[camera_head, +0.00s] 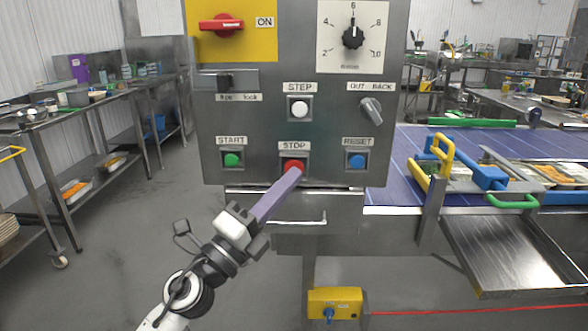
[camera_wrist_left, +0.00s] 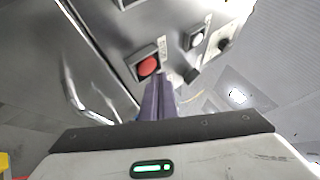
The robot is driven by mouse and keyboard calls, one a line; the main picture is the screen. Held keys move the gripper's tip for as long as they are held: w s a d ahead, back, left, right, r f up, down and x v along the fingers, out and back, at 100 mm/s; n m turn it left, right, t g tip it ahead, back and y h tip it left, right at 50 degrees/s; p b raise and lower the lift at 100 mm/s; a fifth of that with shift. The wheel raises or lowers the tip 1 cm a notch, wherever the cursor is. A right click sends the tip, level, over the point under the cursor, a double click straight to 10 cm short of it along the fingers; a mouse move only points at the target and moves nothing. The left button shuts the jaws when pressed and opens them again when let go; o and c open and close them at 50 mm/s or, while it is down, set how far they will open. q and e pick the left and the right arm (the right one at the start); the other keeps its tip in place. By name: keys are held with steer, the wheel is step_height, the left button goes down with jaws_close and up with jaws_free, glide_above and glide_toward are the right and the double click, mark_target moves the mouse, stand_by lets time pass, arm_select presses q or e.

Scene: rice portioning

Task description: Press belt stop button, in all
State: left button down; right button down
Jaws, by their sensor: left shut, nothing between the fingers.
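The red STOP button (camera_head: 293,165) sits on the grey control panel (camera_head: 260,125), below the white STEP button and between the START and RESET buttons. My left gripper (camera_head: 294,174) comes in from below left with its purple fingers shut and empty. Its tips overlap the lower edge of the STOP button in the head view. In the left wrist view the red button (camera_wrist_left: 148,66) shows just beyond and slightly left of the fingertips (camera_wrist_left: 158,80). I cannot tell whether they touch it. My right gripper is in neither view.
Green START (camera_head: 232,160) and blue RESET (camera_head: 357,161) buttons flank STOP. A handle bar (camera_head: 300,221) juts out below the panel. The purple-blue belt (camera_head: 400,180) with food trays and a metal chute (camera_head: 515,255) are at right. Steel shelving stands at left.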

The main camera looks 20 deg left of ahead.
arm_select(q)
steer(key=shift+w, duration=0.2)
stand_by(0.7)
steer(key=shift+w+a, duration=0.1)
steer(key=shift+w, duration=0.1)
steer(key=shift+w+a, duration=0.15)
steer(key=shift+w, duration=0.35)
stand_by(0.7)
steer(key=shift+s, duration=0.15)
steer(key=shift+s+d, duration=0.25)
steer(key=shift+s, duration=0.5)
steer(key=shift+s, duration=0.1)
steer(key=s, duration=0.2)
steer(key=s+d+p, duration=0.1)
steer(key=s, duration=0.1)
steer(key=shift+s+d, duration=0.2)
steer(key=shift+s, duration=0.1)
